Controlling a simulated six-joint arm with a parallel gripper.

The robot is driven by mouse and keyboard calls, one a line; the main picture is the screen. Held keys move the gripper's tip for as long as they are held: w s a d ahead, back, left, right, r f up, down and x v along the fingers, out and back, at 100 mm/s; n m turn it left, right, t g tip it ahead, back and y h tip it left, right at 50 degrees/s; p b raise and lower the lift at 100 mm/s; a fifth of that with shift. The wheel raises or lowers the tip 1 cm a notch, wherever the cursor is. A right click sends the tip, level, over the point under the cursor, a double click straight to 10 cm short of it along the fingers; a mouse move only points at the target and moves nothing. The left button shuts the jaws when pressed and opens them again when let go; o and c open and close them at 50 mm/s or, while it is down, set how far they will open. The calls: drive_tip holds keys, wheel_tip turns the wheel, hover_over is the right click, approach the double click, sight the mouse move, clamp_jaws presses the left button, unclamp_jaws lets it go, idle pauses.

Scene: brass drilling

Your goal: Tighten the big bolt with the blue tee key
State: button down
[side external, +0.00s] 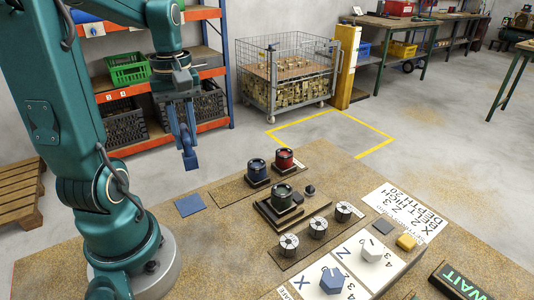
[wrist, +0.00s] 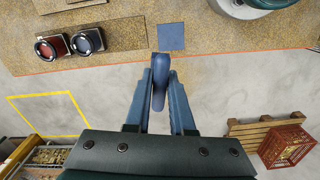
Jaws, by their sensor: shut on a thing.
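My gripper (side external: 186,128) is raised in the air at the left, above and behind the blue square pad. It is shut on the blue tee key (side external: 190,158), which hangs down from the fingers. In the wrist view the blue key (wrist: 159,84) shows between the two fingers (wrist: 160,98), with bare floor below it. On the work table, a dark green round part (side external: 283,196) sits in a stepped dark block, with a small dark piece (side external: 310,190) beside it. I cannot tell which part is the big bolt. The key is well apart from these parts.
The blue square pad (side external: 190,205) lies bare near the table edge. A blue cup (side external: 257,171) and a red cup (side external: 284,158) stand behind the green part. Several silver round pieces (side external: 318,227) stand in front. Blue X (side external: 332,281) and white Z (side external: 372,249) knobs are at the front.

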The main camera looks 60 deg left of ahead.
drive_tip(key=w+d+r+m, duration=0.1)
drive_tip(key=w+r+m, duration=0.1)
drive_tip(key=w+m, duration=0.35)
drive_tip(key=w+d+r+m, duration=0.1)
drive_tip(key=w+r+m, duration=0.1)
drive_tip(key=w, duration=0.6)
drive_tip(key=w+d+f+m, duration=0.1)
drive_tip(key=w+d+f, duration=0.1)
drive_tip(key=d+f, duration=0.1)
drive_tip(key=w+d+f+m, duration=0.2)
drive_tip(key=w+d, duration=0.1)
drive_tip(key=d, duration=0.2)
drive_tip(key=w+d+f+m, duration=0.2)
drive_tip(key=d+f, duration=0.1)
drive_tip(key=d, duration=0.1)
drive_tip(key=shift+w+d+f+m, duration=0.2)
drive_tip(key=shift+f+m, duration=0.05)
drive_tip(key=shift+f, duration=0.05)
drive_tip(key=n, duration=0.2)
drive_tip(key=shift+r+n, duration=0.1)
drive_tip(key=shift+n, duration=0.3)
drive_tip(key=n, duration=1.2)
